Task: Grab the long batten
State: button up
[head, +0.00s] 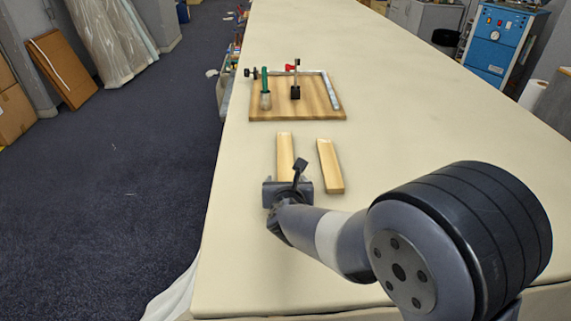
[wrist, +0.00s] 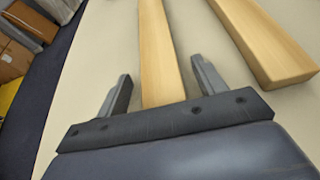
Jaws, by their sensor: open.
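Two pale wooden battens lie side by side on the cloth table. The left batten (head: 285,150) runs away from me, its near end hidden by my gripper (head: 288,187). In the wrist view this batten (wrist: 157,45) passes between the two fingers of my gripper (wrist: 161,70), which are open with gaps on both sides. The right batten (head: 330,168) lies slightly slanted and apart, outside the right finger; it also shows in the wrist view (wrist: 262,40). With one end hidden, I cannot tell for certain which batten is longer. Finger height above the cloth is unclear.
A wooden board (head: 270,108) with a metal edge strip, a green-handled tool (head: 265,82) and a dark clamp-like fixture (head: 295,85) lies beyond the battens. The cream table (head: 400,110) is clear to the right. Its left edge is close to the left batten.

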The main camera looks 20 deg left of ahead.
jog(key=c, duration=1.2)
jog(key=shift+o, duration=0.2)
